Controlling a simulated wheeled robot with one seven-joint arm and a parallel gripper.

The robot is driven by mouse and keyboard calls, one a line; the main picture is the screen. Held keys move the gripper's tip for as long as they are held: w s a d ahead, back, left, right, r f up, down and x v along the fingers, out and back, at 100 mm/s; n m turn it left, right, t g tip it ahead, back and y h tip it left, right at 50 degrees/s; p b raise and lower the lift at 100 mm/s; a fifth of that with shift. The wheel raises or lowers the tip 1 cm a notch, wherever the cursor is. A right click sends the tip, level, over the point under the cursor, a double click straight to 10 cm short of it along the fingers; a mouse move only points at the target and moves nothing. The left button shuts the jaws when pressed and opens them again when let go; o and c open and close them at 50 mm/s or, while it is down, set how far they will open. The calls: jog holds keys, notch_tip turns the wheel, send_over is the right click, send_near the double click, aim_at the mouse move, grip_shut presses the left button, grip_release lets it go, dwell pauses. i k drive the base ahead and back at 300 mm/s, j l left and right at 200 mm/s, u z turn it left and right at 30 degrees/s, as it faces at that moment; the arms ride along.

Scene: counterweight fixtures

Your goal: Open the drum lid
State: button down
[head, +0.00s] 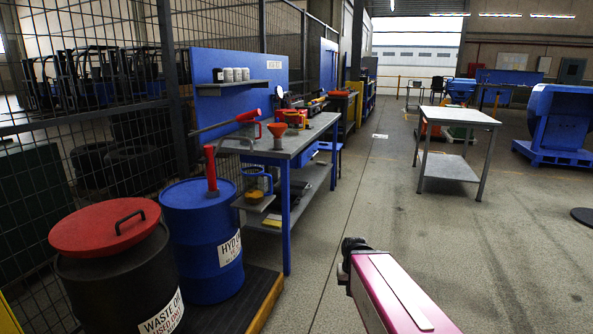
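The black drum (105,285) stands at the lower left with a "WASTE ... USED OIL" label (162,314) on its side. Its round red lid (85,232) lies flat over the top, so the drum is closed. A black bar handle (130,217) rises from the lid's right part. My arm comes in from the bottom right, pink with a black end (352,258), well to the right of the drum and apart from it. I cannot make out the gripper's fingers at that end. Nothing of mine touches the lid.
A blue drum (205,245) with a red hand pump (211,172) stands right beside the black drum. A workbench (312,140) with tools is behind it, and a wire mesh fence (90,130) runs along the left. Open floor (345,215) lies in the middle. A grey table (460,115) stands farther back.

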aim_at(107, 224)
jog(key=u, duration=2)
